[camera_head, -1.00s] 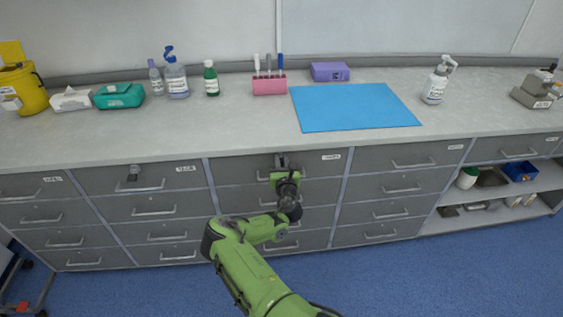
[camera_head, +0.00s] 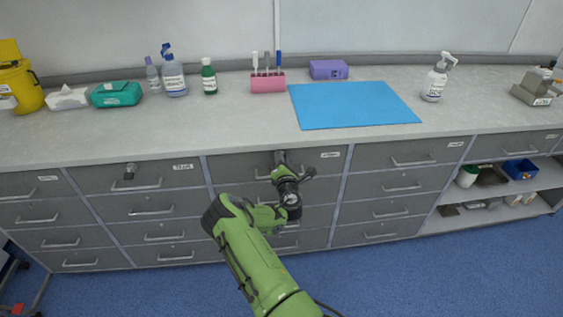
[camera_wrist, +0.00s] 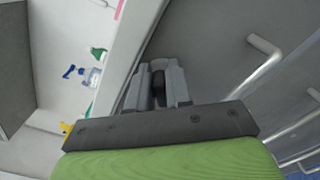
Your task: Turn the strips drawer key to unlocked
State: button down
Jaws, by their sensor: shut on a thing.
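My gripper (camera_head: 281,158) is at the front of the top drawer (camera_head: 232,168) in the middle column, near its upper edge. In the wrist view its two grey fingers (camera_wrist: 158,72) are closed on a dark key (camera_wrist: 158,82) between them. The fingers hide most of the key, so its exact angle cannot be told. The drawer's label (camera_head: 332,155) is too small to read. A second dark key-like piece (camera_head: 130,169) stands on the top drawer of the column to the left.
Drawer handles (camera_wrist: 263,52) stick out near my gripper. The counter (camera_head: 230,124) overhangs just above, with a blue mat (camera_head: 352,106), a pink holder (camera_head: 267,83) and bottles on it. Open shelves (camera_head: 490,205) are at the right. The blue floor in front is clear.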

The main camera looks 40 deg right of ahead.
jog(key=m+b, duration=0.1)
jog(key=m, duration=0.2)
jog(key=shift+d+f+m, duration=0.1)
jog(key=shift+f+m, duration=0.05)
jog(key=shift+m, duration=0.25)
jog(key=shift+f+m+b, duration=0.15)
jog(key=shift+m+b, duration=0.85)
jog(key=shift+m, duration=0.9)
jog(key=c, duration=1.1)
grip_release()
